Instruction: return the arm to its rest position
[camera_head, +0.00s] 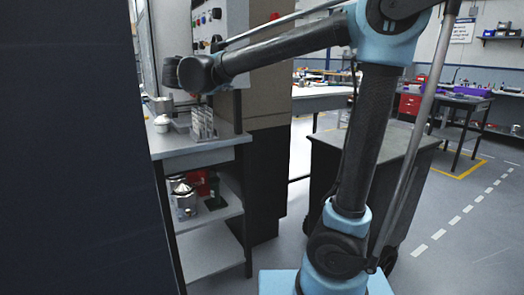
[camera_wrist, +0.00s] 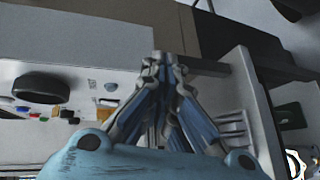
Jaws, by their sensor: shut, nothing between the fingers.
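My gripper (camera_wrist: 162,62) is in the middle of the wrist view, with its fingertips together and nothing between them. My arm rises from its blue base in the head view and reaches left, its far end above a grey shelf unit (camera_head: 215,155). In the head view the fingers cannot be made out at the end of the arm. In the wrist view the fingers point up the picture, in front of a pale control panel (camera_wrist: 80,75).
A dark panel (camera_head: 75,150) fills the left. A dark cabinet (camera_head: 395,145) stands behind my arm. Floor at right is clear.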

